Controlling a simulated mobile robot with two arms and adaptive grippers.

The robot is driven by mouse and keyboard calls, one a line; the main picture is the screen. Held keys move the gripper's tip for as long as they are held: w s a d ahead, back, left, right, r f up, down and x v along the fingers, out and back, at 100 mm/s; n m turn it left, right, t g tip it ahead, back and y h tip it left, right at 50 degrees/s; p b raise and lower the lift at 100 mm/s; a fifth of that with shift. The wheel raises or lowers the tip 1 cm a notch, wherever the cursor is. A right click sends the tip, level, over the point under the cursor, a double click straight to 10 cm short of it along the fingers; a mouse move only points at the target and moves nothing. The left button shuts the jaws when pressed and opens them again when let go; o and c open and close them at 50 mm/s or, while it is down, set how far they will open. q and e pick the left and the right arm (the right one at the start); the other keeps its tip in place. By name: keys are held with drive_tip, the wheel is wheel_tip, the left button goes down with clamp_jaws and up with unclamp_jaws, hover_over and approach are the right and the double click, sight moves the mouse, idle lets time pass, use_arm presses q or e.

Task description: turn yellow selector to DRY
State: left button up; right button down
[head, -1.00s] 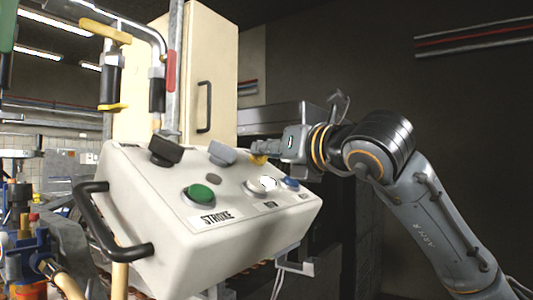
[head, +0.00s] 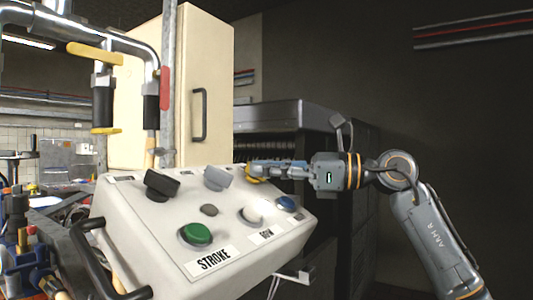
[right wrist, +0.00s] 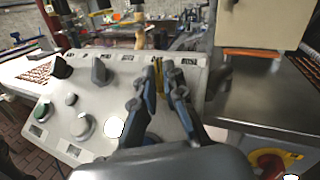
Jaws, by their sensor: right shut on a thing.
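The yellow selector (head: 255,175) is at the upper right of the sloped control box (head: 170,240), right of a grey selector (head: 218,178). My right gripper (head: 258,168) reaches in from the right and its fingers are shut on the yellow selector. In the right wrist view the two fingers (right wrist: 162,78) stand on either side of the yellow knob (right wrist: 159,68). The fingers hide most of the knob, and I cannot read which label it points to. My left gripper is not in view.
A cream cabinet (head: 215,70) stands behind.

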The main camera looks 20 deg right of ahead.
drive_tip(key=shift+w+n+g+y+p, duration=0.1)
drive_tip(key=shift+n+g+y+p, duration=0.3)
drive_tip(key=shift+n+g+p, duration=0.4)
drive_tip(key=c, duration=1.4)
unclamp_jaws()
drive_tip(key=shift+d, duration=0.1)
drive_tip(key=v, duration=1.2)
drive_tip(key=shift+w, duration=0.1)
